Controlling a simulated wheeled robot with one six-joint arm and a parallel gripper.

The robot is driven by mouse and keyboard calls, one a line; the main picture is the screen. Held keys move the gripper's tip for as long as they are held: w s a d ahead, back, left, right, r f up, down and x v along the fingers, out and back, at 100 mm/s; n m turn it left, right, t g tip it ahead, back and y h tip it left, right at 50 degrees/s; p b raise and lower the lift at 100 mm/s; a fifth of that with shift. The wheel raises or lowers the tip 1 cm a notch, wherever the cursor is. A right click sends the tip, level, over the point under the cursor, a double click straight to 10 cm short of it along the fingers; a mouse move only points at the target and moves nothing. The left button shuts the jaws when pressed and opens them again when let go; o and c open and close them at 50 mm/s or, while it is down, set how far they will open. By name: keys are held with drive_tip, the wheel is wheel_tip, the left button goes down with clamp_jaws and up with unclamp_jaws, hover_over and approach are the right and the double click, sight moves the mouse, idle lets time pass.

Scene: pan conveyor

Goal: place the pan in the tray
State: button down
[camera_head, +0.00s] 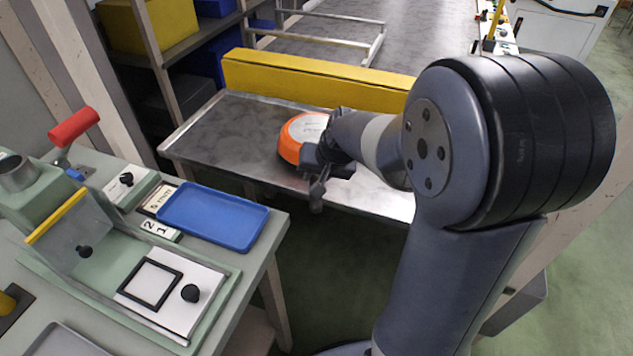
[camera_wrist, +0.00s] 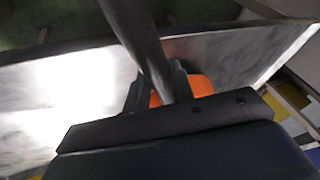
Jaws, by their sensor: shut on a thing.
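The pan (camera_head: 303,132) is orange with a pale grey round face. It is at the metal conveyor table (camera_head: 222,130), near its front edge; I cannot tell whether it rests on the surface or is slightly raised. My gripper (camera_head: 322,172) is shut on the pan's dark handle, which crosses the wrist view (camera_wrist: 146,45) between the fingers (camera_wrist: 162,88). Part of the orange pan (camera_wrist: 198,85) shows behind them; the rest is hidden. The blue tray (camera_head: 212,216) lies flat and empty on the workbench at the left, apart from the pan.
A yellow barrier (camera_head: 310,80) runs along the back of the metal table. The pale green bench holds a press-like fixture (camera_head: 75,235) with a red handle (camera_head: 73,126) and a framed plate (camera_head: 150,283). A floor gap separates bench and conveyor.

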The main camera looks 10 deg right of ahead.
wheel_tip(320, 180, down, 2)
drive_tip(key=shift+w+f, duration=0.1)
drive_tip(key=c, duration=1.2)
unclamp_jaws()
drive_tip(key=p+v, duration=0.2)
drive_tip(key=v, duration=1)
